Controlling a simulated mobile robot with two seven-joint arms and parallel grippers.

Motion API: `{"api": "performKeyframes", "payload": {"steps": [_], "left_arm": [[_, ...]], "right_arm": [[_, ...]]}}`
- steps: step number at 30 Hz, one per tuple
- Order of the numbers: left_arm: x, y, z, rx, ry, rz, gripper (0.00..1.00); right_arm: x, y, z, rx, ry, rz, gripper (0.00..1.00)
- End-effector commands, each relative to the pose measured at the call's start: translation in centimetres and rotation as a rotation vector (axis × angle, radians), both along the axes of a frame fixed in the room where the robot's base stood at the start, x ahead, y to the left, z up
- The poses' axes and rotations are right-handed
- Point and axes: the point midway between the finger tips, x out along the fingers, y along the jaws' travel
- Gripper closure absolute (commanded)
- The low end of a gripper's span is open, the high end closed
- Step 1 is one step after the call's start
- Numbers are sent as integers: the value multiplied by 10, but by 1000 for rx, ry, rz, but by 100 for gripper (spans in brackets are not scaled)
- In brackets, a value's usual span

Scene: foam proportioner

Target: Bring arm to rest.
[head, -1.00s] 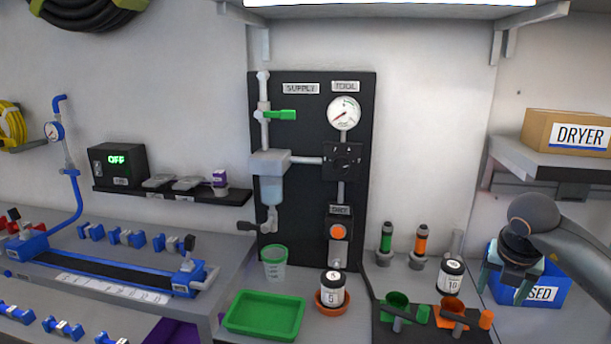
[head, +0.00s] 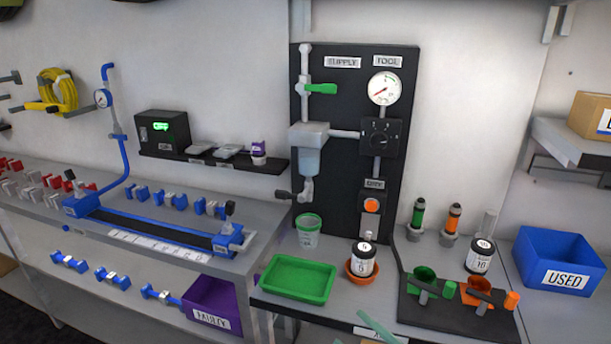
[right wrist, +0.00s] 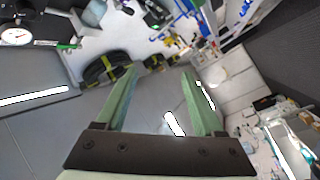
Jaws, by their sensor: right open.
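My right gripper (head: 376,327) shows only as a pale green finger piece at the bottom edge of the head view, low in front of the bench. In the right wrist view my right gripper (right wrist: 160,70) is open, with two pale green fingers apart and nothing between them. The rest of the right arm is hidden below the head view. My left gripper is in neither view.
The bench holds a green tray (head: 297,279), a clear cup (head: 308,231), a white jar (head: 363,260) in an orange dish, and a black holder (head: 455,313). A blue USED bin (head: 548,254) stands right. A purple bin (head: 213,300) sits lower left.

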Motion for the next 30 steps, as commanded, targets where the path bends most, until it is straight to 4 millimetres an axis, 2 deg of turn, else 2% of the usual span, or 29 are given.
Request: {"api": "performKeyframes", "payload": {"steps": [4,6,9,12,15,18,30], "left_arm": [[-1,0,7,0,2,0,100],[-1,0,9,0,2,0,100],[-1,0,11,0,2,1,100],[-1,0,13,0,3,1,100],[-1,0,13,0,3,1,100],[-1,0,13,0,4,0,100],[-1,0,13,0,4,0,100]], "right_arm": [[-23,-42,-74,182,372,-311,30],[-48,-59,-116,232,564,-435,30],[-91,-71,-165,273,801,-558,30],[-130,-75,-198,297,979,-626,30],[-157,-75,-217,309,1093,-662,30],[-170,-74,-225,314,1148,-675,30],[-172,-74,-226,314,1153,-676,30]]}}
